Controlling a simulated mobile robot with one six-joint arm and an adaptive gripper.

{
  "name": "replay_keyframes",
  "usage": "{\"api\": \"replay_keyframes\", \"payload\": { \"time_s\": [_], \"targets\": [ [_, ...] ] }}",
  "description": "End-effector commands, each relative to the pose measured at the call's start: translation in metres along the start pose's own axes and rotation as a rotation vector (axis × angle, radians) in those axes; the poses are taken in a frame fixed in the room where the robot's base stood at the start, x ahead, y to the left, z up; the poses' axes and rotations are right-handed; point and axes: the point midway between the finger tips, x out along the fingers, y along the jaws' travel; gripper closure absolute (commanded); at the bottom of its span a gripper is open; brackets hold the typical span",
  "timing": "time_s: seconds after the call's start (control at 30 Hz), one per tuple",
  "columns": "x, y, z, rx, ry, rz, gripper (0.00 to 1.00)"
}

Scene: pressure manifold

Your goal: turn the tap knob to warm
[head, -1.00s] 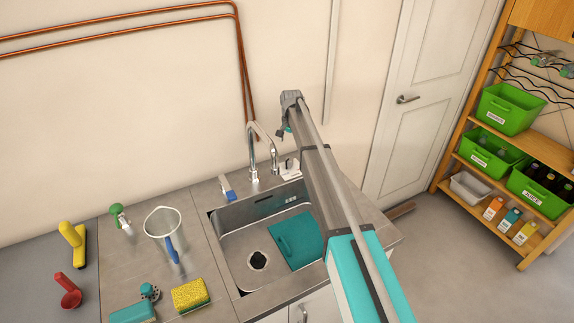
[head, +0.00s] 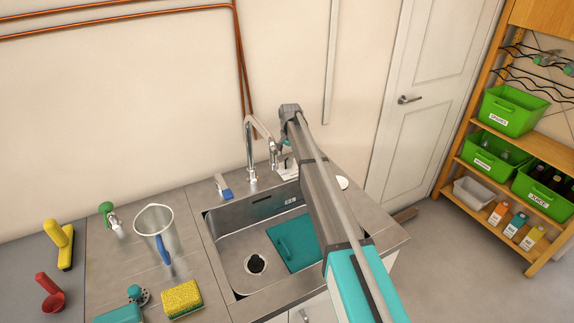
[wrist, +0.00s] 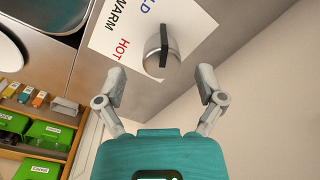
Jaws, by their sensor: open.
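The tap knob (wrist: 160,60) is a rounded metal knob with a dark raised bar across it, in the upper middle of the wrist view. It stands over a white label card (wrist: 113,40) with the words WARM and HOT and a partly cut-off word ending in LD. The bar points up in the picture, away from HOT; I cannot tell its exact setting. My gripper (wrist: 161,86) is open, its two fingers apart on either side below the knob, not touching it. In the head view my arm hides most of the knob area beside the metal tap (head: 250,145).
The sink (head: 225,225) holds a teal board (head: 297,243). A shelf with green bins (head: 510,112) stands at right, beyond the door (head: 430,70).

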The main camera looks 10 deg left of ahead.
Motion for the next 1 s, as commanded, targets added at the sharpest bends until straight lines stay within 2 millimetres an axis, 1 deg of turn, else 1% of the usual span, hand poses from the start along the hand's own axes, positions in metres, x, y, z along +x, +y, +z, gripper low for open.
{"api": "replay_keyframes", "payload": {
  "time_s": [0.03, 0.3, 0.5, 0.83, 0.87, 1.0],
  "targets": [
    [0.008, 0.0, 0.0, 0.0, 0.0, 0.0, 0.12],
    [0.023, -0.001, 0.001, -0.001, 0.0, 0.0, 0.12],
    [0.027, -0.001, 0.001, -0.002, 0.0, 0.0, 0.12],
    [0.027, -0.002, 0.001, -0.002, 0.0, 0.0, 0.12],
    [0.027, -0.002, 0.001, -0.003, 0.0, 0.0, 0.14],
    [0.027, -0.002, 0.002, -0.003, 0.0, 0.0, 0.4]
  ]
}}
